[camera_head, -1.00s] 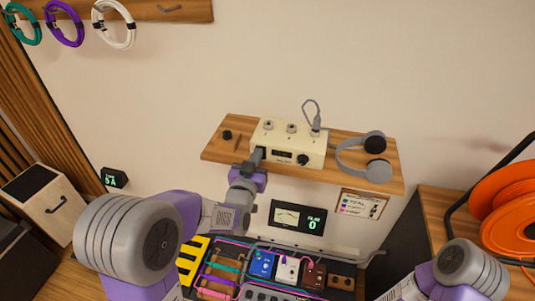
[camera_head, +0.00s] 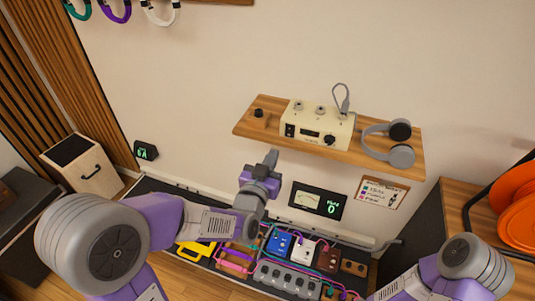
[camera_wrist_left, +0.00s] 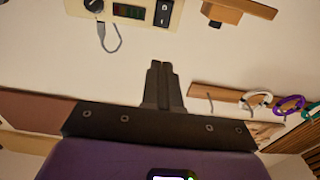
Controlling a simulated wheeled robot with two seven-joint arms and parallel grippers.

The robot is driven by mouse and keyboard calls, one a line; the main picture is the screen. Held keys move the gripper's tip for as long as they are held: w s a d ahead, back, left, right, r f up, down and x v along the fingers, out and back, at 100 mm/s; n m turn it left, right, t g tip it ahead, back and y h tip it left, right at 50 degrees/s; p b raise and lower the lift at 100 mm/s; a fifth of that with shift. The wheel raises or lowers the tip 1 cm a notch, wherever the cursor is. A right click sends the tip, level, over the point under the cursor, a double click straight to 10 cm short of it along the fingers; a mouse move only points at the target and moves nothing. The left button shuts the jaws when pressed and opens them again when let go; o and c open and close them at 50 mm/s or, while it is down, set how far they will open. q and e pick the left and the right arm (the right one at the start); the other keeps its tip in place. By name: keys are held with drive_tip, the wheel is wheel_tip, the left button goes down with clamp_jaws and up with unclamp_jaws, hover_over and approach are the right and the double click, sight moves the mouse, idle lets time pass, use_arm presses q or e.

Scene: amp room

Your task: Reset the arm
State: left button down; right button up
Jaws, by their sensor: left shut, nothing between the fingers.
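My left gripper (camera_head: 270,160) is shut and empty, raised in front of the wall just below the wooden shelf. In the left wrist view its fingers (camera_wrist_left: 161,88) are together with nothing between them. My left arm (camera_head: 170,215) comes in from the left over the pedal area. Only links of my right arm (camera_head: 460,268) show at the lower right; its gripper is out of view.
A cream amp box (camera_head: 318,124) and grey headphones (camera_head: 390,143) sit on the shelf (camera_head: 375,160). Below are a meter panel (camera_head: 317,201) and a board with pedals (camera_head: 278,245). An orange reel (camera_head: 520,205) stands at the right. Cable coils (camera_head: 160,10) hang at the upper left.

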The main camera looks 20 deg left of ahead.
use_arm(q)
drive_tip(key=shift+s, duration=0.55)
use_arm(e)
drive_tip(key=shift+s+a, duration=0.1)
drive_tip(key=shift+s, duration=0.15)
use_arm(q)
drive_tip(key=s+f+g, duration=0.2)
drive_tip(key=f+g, duration=0.1)
drive_tip(key=f, duration=0.6)
drive_tip(key=s+f+g+p, duration=0.1)
drive_tip(key=f+g, duration=0.2)
drive_tip(key=f, duration=0.6)
drive_tip(key=s+f+g, duration=0.2)
drive_tip(key=f+g, duration=0.2)
drive_tip(key=f, duration=0.4)
drive_tip(key=s+d+f+n+g+h, duration=0.1)
drive_tip(key=s+d+f+g, duration=0.1)
drive_tip(key=s+f+g, duration=0.2)
drive_tip(key=s+d+f+n+g+h, duration=0.2)
drive_tip(key=s+d+f+g, duration=0.1)
drive_tip(key=s+f, duration=0.8)
drive_tip(key=s, duration=0.2)
drive_tip(key=shift+s+d+g+p, duration=0.3)
drive_tip(key=shift+g+p, duration=0.05)
drive_tip(key=shift+g, duration=0.05)
use_arm(e)
drive_tip(key=shift+r, duration=0.9)
